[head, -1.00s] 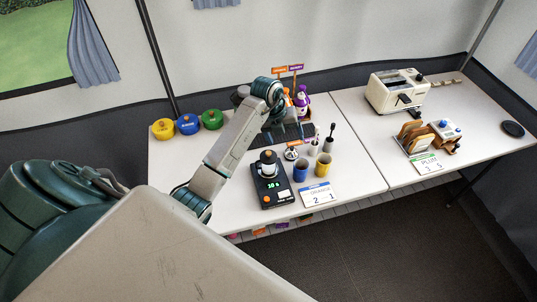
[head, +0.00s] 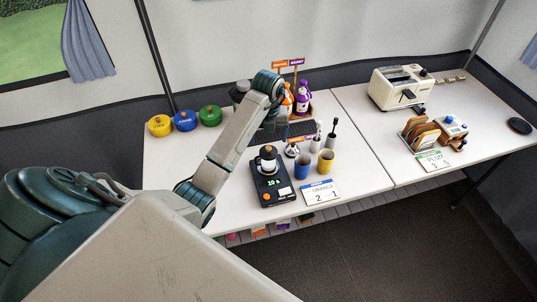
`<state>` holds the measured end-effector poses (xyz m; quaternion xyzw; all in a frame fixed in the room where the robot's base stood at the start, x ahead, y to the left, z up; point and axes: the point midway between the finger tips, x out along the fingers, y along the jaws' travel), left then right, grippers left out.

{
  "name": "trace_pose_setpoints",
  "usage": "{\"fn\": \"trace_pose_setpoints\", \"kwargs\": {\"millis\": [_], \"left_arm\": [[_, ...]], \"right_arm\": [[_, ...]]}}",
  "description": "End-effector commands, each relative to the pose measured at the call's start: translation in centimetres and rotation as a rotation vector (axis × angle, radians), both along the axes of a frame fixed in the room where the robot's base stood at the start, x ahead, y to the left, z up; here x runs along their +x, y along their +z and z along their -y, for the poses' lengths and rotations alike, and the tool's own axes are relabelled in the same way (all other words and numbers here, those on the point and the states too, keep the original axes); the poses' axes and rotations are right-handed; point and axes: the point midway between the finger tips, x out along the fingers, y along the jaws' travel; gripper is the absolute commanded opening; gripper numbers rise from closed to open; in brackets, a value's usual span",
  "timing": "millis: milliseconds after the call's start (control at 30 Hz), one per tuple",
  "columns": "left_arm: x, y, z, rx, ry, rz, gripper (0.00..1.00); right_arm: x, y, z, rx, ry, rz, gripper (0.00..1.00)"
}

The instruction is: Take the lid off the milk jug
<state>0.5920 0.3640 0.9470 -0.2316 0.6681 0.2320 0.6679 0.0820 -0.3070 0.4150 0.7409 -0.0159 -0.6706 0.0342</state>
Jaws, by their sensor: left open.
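A small pot-like vessel with a dark top (head: 267,153) stands on the black scale (head: 270,188); it may be the milk jug, but I cannot be sure at this size. A small silvery piece with a dark knob (head: 292,150) stands to its right, and I cannot tell whether it is a jug or a lid. My left gripper (head: 284,132) hangs over the dark mat (head: 301,129), behind these things. It is open, and its fingers are small and partly hidden by my own arm. My right gripper is out of view.
Blue (head: 302,167) and yellow (head: 326,162) cups stand right of the scale, near a number card (head: 320,193). Orange and purple bottles (head: 302,97) stand at the back. Three lidded pots (head: 185,121) stand at left. A toaster (head: 402,87) and toast rack (head: 421,133) occupy the right table.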

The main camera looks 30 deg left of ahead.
Motion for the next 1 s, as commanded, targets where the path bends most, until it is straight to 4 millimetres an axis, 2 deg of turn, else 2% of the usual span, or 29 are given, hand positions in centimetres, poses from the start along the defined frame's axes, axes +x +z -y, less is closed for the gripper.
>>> {"fn": "trace_pose_setpoints", "kwargs": {"millis": [300,433,667,900,1000], "left_arm": [[0.1,-3.6,0.0,-0.001,0.0,-0.001,0.82],[0.0,-4.9,0.0,-0.001,-0.001,-0.002,0.82],[0.1,-4.9,0.0,-0.001,-0.001,0.001,0.82],[0.1,-4.9,0.0,-0.001,0.0,0.001,0.34],[0.1,-4.9,0.0,-0.001,0.0,0.001,0.34]], "right_arm": [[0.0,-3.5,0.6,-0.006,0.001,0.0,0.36],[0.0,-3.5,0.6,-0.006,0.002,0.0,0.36],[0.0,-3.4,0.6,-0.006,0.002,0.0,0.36],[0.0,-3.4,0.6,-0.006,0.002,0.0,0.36],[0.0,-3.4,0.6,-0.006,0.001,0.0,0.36]]}}
